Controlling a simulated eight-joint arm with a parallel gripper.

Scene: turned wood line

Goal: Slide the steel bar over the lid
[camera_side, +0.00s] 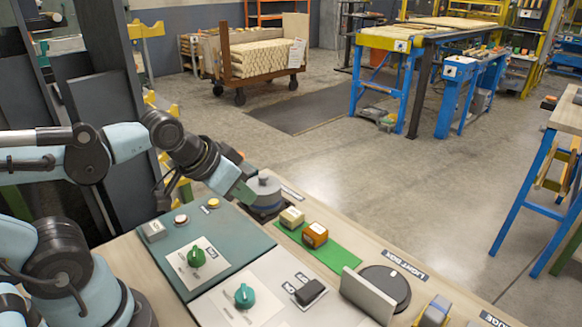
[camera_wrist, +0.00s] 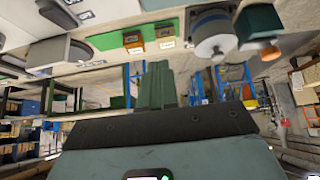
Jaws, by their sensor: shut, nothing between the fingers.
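A round grey canister (camera_side: 268,201) with a knobbed lid (camera_side: 263,184) and a bluish band stands at the far end of the bench. It also shows in the wrist view (camera_wrist: 213,32), upside down. My gripper (camera_side: 243,192) is just left of the lid in the side view, its green fingers partly in front of the canister. I cannot tell whether they touch it. In the wrist view the fingers (camera_wrist: 155,84) are together and empty. I cannot make out a steel bar with certainty; part of the canister is hidden.
A cream block (camera_side: 292,217) and an orange-brown block (camera_side: 315,235) sit on a green mat (camera_side: 343,258). Nearer are a teal panel (camera_side: 232,233) with knob and buttons, and a grey upright plate (camera_side: 368,297) beside a dark disc (camera_side: 386,286). Floor beyond the bench is open.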

